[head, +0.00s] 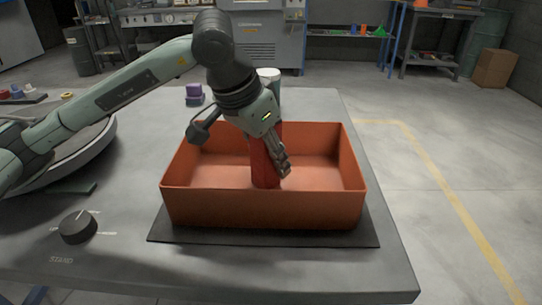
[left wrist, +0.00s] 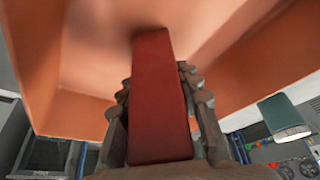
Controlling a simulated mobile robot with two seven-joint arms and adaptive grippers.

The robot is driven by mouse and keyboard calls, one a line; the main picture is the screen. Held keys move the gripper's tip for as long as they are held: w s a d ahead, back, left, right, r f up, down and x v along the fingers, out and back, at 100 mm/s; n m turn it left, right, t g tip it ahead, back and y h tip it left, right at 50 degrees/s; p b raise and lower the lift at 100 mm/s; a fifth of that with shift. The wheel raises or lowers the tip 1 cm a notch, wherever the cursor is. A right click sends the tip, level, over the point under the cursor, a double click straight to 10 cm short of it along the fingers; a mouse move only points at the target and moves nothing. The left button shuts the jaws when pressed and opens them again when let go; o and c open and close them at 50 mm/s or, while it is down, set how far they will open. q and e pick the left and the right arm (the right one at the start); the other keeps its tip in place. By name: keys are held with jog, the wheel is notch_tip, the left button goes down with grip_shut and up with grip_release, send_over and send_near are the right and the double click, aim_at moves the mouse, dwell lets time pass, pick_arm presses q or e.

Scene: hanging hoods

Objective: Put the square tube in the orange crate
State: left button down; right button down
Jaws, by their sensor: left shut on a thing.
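The square tube (head: 262,165) is dark red and stands nearly upright inside the orange crate. The orange crate (head: 262,212) sits on a black mat on the table. My left gripper (head: 282,162) reaches down into the crate and is shut on the tube. In the left wrist view the tube (left wrist: 160,95) lies between the two fingers, with the crate's orange walls (left wrist: 75,60) around it. The tube's lower end is at or close to the crate floor; I cannot tell whether it touches. My right gripper is not in view.
A white-topped green cylinder (head: 270,76) and a purple block (head: 194,94) stand behind the crate. A knob (head: 78,226) is at the table's front left, and a round turntable (head: 75,155) lies left. The crate's other floor space is clear.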

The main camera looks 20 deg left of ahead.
pick_arm(q)
jog(key=c, duration=1.1)
grip_release()
jog(key=shift+o, duration=0.2)
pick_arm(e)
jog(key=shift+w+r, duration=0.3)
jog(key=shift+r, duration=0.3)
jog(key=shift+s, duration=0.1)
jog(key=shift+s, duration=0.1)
